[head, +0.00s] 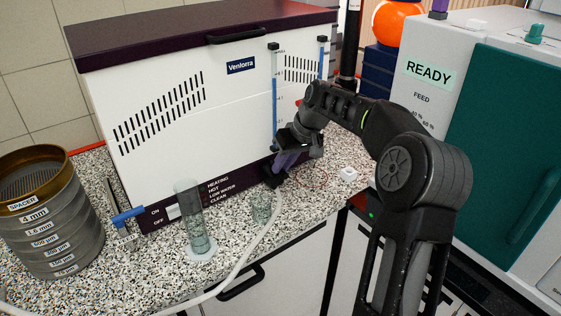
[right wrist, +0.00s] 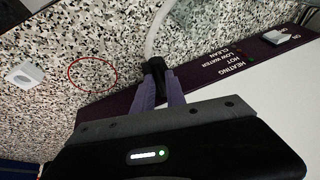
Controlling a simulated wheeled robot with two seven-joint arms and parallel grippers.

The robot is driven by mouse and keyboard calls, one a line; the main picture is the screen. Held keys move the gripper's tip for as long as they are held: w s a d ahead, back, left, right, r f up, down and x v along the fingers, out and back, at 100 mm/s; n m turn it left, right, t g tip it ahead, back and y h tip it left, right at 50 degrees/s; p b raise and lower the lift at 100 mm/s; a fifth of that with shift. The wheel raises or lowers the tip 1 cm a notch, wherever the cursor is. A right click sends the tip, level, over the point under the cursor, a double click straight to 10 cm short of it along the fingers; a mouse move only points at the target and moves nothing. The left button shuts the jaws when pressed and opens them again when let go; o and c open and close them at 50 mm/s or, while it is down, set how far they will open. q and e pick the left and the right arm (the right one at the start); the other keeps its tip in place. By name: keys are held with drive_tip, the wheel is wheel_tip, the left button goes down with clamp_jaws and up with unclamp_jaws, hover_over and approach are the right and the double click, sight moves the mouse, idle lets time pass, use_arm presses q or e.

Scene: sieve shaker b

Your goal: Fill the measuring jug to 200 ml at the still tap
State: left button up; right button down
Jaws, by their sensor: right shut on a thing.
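The still (head: 190,75) is a white box with a dark lid, a "Venlorra" label and a dark lower strip. My right gripper (head: 277,170) is at the right end of that strip. In the right wrist view its purple fingers (right wrist: 158,93) are shut on a small black fitting (right wrist: 155,68), with a pale hose (right wrist: 157,38) beside it. I cannot tell whether this is the tap. A tall clear cylinder (head: 192,215) and a small clear vessel (head: 262,208) stand upright in front of the still. Which is the measuring jug, and any water level, is unclear. My left gripper is out of view.
A sieve stack (head: 50,235) stands at left, near a blue-handled fitting (head: 128,215). The hose (head: 240,262) runs along the speckled worktop's front. A red ring (head: 312,178) and a small white block (head: 349,174) lie right. A teal-doored machine (head: 500,150) stands far right.

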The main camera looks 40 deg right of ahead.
drive_tip(key=shift+d+n, duration=0.2)
drive_tip(key=shift+n, duration=0.2)
drive_tip(key=c, duration=1.4)
unclamp_jaws()
drive_tip(key=shift+o, duration=0.2)
drive_tip(key=v, duration=0.7)
drive_tip(key=shift+r+b, duration=0.35)
drive_tip(key=shift+s+d+f, duration=0.1)
drive_tip(key=shift+s, duration=0.1)
